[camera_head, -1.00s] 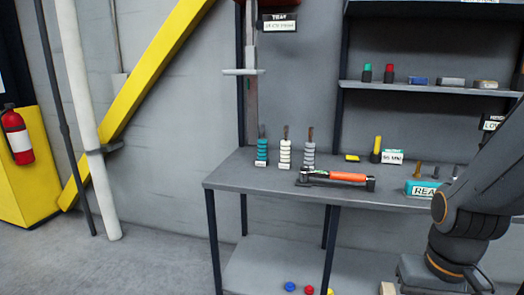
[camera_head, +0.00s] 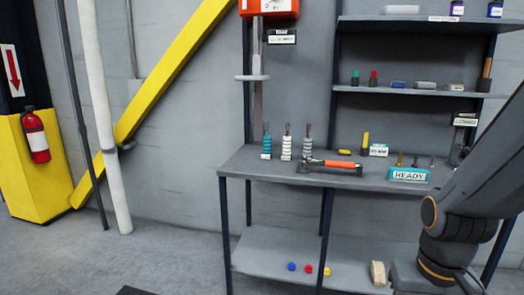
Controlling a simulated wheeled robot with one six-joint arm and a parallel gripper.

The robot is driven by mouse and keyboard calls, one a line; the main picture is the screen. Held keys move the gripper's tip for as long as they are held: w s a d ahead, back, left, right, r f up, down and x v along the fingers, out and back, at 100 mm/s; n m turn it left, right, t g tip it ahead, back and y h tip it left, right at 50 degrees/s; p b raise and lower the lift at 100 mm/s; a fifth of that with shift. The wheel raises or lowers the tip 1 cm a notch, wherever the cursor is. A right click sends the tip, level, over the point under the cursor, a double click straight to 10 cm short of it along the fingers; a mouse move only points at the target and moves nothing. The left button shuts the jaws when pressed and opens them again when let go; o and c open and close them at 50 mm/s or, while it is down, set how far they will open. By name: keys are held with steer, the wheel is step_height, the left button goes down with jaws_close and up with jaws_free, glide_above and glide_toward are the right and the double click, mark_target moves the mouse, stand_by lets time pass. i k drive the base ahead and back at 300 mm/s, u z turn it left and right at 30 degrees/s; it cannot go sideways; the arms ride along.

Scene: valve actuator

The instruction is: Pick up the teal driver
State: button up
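The teal driver (camera_head: 266,146) stands upright at the left end of the workbench top (camera_head: 247,168), with its dark shaft pointing up. A white driver (camera_head: 287,147) and a grey driver (camera_head: 307,147) stand in a row to its right. Each has a small white label at its foot. My arm rises at the right side of the picture and leaves it at the right edge. My gripper is out of view, so its state does not show.
An orange-handled tool (camera_head: 328,163) lies right of the drivers. The lower shelf (camera_head: 262,257) holds coloured knobs (camera_head: 309,269) and a tan block (camera_head: 378,273). A yellow diagonal beam (camera_head: 170,75) is at left. Floor before the bench's left is clear.

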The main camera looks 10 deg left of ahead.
mark_target(266, 153)
steer(key=u, duration=0.6)
steer(key=i, duration=0.65)
steer(key=u, duration=0.6)
steer(key=i, duration=1.55)
steer(key=z, duration=0.75)
